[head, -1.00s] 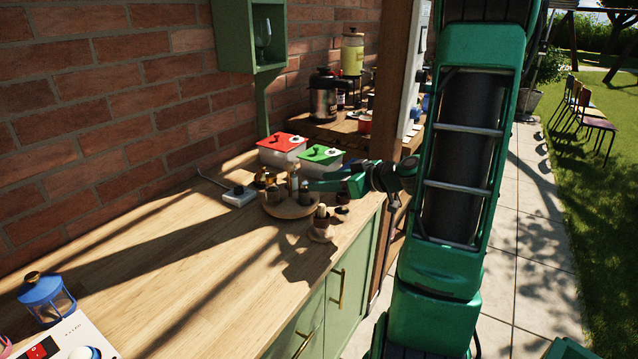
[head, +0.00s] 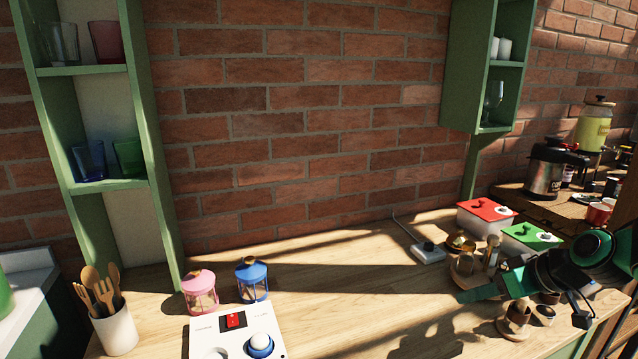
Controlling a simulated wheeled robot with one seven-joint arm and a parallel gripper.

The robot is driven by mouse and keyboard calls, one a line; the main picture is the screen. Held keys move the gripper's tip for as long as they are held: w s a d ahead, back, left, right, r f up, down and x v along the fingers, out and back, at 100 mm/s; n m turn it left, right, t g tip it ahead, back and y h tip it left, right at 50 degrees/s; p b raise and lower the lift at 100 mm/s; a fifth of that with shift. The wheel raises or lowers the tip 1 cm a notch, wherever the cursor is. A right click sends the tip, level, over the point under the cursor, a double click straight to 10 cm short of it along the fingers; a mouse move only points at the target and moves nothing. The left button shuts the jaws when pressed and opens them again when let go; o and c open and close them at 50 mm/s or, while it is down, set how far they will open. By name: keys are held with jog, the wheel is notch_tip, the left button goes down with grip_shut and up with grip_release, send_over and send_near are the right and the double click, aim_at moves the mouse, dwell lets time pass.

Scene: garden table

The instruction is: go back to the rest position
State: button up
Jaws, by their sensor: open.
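My gripper (head: 482,292) is at the right of the head view, at the end of my green and black arm, which comes in from the right edge. It is open. No object shows between the fingers, though the fingertips are small and in shadow.
A red-lidded box (head: 486,216) and a green-lidded box (head: 530,238) stand behind the gripper. Small wooden pieces (head: 517,318) stand in front. A pink lantern (head: 200,292), a blue lantern (head: 252,280) and a white switch box (head: 237,335) are left. The counter's middle (head: 350,285) is clear.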

jog(key=s+a+r+m+g+h, duration=0.35)
jog(key=s+a, duration=0.25)
jog(key=s, duration=0.3)
jog(key=s+d+m+g, duration=0.2)
jog(key=s+d+m, duration=0.1)
jog(key=s+d, duration=0.3)
jog(key=s+d+f+m+g, duration=0.1)
jog(key=s+d+m+g, duration=0.1)
jog(key=s+d, duration=0.4)
jog(key=s+m, duration=0.1)
jog(key=s, duration=0.3)
jog(key=shift+s, duration=0.2)
jog(key=shift+m, duration=0.25)
jog(key=shift+w+f+h, duration=0.25)
jog(key=shift+w, duration=0.4)
